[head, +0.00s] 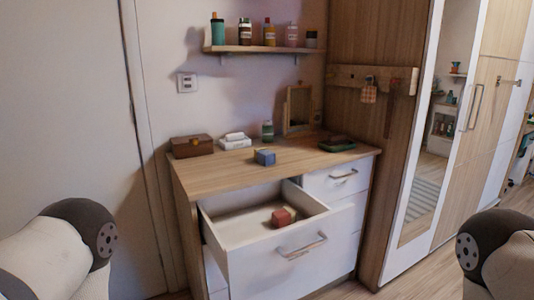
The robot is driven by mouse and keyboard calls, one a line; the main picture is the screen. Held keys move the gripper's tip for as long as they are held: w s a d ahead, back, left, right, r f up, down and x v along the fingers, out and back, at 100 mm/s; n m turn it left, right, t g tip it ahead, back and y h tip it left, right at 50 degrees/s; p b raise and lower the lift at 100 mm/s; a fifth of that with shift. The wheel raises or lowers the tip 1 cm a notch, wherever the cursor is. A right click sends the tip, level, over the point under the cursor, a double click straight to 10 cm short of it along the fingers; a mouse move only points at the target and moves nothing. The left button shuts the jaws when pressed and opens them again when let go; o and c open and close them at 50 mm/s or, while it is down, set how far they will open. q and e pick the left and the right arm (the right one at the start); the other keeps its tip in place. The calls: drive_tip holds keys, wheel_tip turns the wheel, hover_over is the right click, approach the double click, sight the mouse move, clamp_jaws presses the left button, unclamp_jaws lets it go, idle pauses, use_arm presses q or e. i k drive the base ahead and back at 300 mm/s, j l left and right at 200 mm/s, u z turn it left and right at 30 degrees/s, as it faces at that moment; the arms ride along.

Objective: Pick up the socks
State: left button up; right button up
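A small reddish bundle (282,217), perhaps folded socks, lies inside the open top drawer (232,231), near its front right. A small blue bundle (264,157), also perhaps folded socks, lies on the dresser top (218,176) near the front edge, behind the drawer. Both are too small to identify for sure. Only parts of my two arms show, at the lower left and lower right. Neither gripper is in view.
On the dresser top stand a brown box (192,146), white folded items (235,141), a green bottle (267,131), a framed mirror (299,107) and a green tray (336,145). A bottle shelf (250,49) hangs above. A mirrored wardrobe (426,170) stands right.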

sight(262, 156)
drive_tip(key=i+j+z, duration=0.15)
drive_tip(key=j, duration=0.3)
drive_tip(key=i+j+z, duration=0.2)
drive_tip(key=j, duration=0.3)
drive_tip(key=j+z, duration=0.15)
drive_tip(key=j, duration=0.35)
